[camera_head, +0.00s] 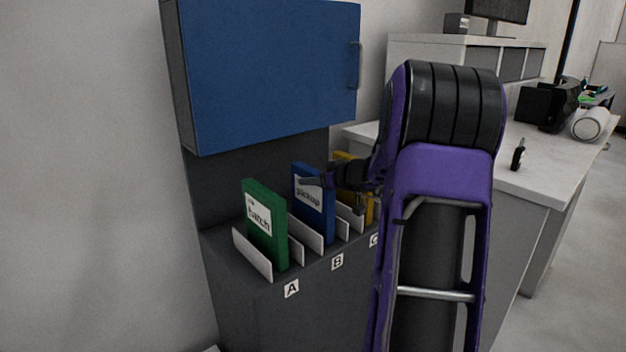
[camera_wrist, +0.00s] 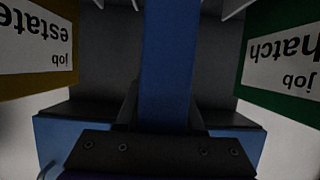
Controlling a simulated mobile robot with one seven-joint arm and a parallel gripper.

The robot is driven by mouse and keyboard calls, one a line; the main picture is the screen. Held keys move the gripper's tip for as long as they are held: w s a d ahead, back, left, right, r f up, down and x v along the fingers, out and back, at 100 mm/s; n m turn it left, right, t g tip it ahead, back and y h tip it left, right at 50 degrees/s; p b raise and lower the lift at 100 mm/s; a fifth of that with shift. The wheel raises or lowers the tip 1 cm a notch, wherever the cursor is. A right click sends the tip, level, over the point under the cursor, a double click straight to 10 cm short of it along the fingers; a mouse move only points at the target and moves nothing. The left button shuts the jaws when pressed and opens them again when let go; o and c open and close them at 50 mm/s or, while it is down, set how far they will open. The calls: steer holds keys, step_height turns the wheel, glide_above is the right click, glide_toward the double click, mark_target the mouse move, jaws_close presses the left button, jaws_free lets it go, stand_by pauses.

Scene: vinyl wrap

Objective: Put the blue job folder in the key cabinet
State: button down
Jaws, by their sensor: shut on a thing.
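The blue job folder (camera_head: 327,222), labelled "pickup", stands upright between white dividers in the slot marked B. My gripper (camera_head: 318,182) reaches in from the right and is shut on the folder near its upper part. In the wrist view the folder (camera_wrist: 166,55) runs as a blue band up from between the fingers (camera_wrist: 163,118). The key cabinet (camera_head: 265,70) is the blue-fronted box on the wall above the folders. Its door is closed, with a handle (camera_head: 354,66) near the right edge; its inside is hidden.
A green folder (camera_head: 260,240) stands in slot A, left of the blue one. A yellow folder (camera_head: 369,206), labelled "estate", stands on the right, partly behind my arm. A white counter (camera_head: 545,180) with a small black key-like object (camera_head: 518,156) lies to the right.

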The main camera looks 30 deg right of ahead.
steer(key=shift+f, duration=0.2)
steer(key=c, duration=0.5)
jaws_free()
steer(key=shift+r, duration=0.1)
steer(key=v, duration=1.2)
